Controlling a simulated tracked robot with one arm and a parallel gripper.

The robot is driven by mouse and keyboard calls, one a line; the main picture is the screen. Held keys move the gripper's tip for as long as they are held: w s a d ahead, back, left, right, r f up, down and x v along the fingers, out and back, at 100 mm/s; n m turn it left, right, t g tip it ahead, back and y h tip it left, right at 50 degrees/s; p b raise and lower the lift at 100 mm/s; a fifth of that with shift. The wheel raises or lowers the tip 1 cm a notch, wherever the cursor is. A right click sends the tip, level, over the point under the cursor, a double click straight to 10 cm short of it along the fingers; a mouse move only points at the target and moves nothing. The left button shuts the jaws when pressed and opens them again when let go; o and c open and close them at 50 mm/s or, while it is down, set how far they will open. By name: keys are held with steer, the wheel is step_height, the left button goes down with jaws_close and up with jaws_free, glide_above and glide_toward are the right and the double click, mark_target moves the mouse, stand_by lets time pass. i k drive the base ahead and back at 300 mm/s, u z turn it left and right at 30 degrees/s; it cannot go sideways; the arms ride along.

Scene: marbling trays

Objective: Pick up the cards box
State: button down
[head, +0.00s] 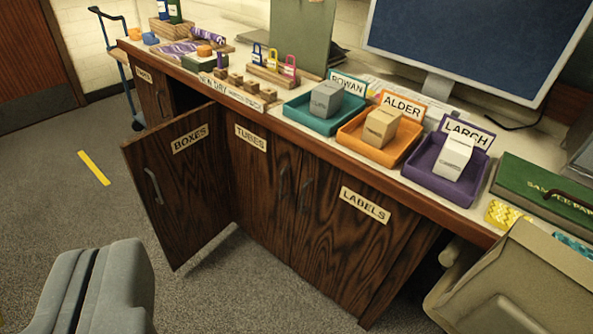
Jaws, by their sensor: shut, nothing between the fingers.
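Three small boxes stand in coloured trays on the counter. A grey box (326,98) is in the teal tray (305,121) marked ROWAN. A tan box (381,127) is in the orange tray (357,146) marked ALDER. A white box (454,157) is in the purple tray (424,177) marked LARCH. Print on the boxes is too small to read, so I cannot tell which is the cards box. My gripper (98,262) is at the lower left, shut and empty, in front of the cupboards and well apart from the trays.
The cupboard door marked BOXES (180,185) stands open into the floor space. A beige bin (515,280) is at lower right. A green case (545,195) and monitor (470,45) are on the counter. Grey floor (50,180) is clear at left.

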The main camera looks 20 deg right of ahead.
mark_target(455, 154)
steer(key=z, duration=1.05)
steer(key=i, duration=1)
steer(key=u, duration=0.2)
